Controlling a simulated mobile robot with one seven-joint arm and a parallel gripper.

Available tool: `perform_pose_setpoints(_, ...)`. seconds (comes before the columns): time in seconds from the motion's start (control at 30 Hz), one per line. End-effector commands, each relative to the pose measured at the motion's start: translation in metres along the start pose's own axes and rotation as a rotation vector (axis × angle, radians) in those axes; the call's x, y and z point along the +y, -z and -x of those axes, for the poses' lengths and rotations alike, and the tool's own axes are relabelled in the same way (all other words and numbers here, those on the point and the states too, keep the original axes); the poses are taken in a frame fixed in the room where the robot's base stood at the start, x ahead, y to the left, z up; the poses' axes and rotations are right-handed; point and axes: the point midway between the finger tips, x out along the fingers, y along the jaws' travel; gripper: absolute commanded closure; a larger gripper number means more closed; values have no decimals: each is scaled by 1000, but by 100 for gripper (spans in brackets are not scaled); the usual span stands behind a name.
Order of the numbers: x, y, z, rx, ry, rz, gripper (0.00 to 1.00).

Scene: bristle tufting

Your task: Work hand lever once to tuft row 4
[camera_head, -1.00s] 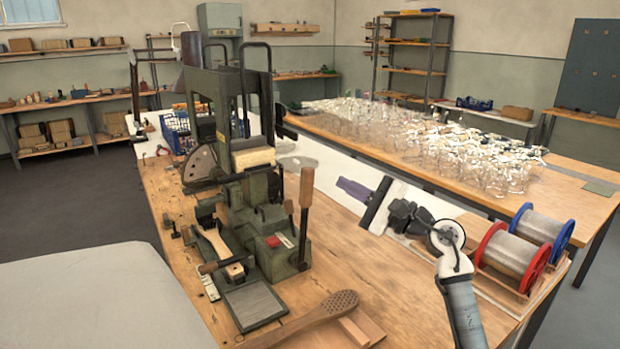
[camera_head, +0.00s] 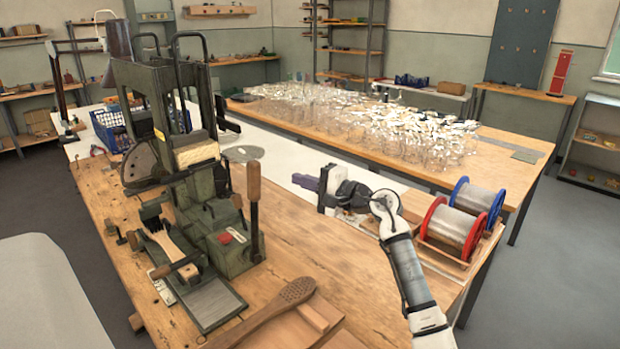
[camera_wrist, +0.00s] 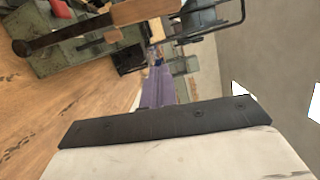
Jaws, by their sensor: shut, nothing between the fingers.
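The green tufting machine (camera_head: 150,110) stands on the wooden bench. Its hand lever (camera_head: 253,205) has a wooden handle and stands nearly upright at the right of the base. The handle also crosses the top of the wrist view (camera_wrist: 145,11). A wooden brush body (camera_head: 166,247) sits at the machine's front; its rows are too small to make out. My gripper (camera_head: 298,181) is right of the lever, apart from it, with its purple fingers shut and empty. The fingers also show in the wrist view (camera_wrist: 158,85), pointing past the handle.
A red button (camera_head: 225,238) is on the base beside the lever. A long wooden brush (camera_head: 270,310) lies at the bench front. Wire spools (camera_head: 447,226) stand on the right. A blue crate (camera_head: 112,125) is behind the machine. Bare bench lies between lever and gripper.

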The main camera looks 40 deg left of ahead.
Motion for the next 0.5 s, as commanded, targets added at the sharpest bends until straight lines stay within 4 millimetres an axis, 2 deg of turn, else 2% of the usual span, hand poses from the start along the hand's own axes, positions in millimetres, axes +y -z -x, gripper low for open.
perform_pose_setpoints(0.03,-5,-2,-14,-4,0,-2,100)
perform_pose_setpoints(0.23,-5,-2,-56,-2,-1,-3,100)
perform_pose_setpoints(0.5,-2,-34,-60,-1,1,-1,100)
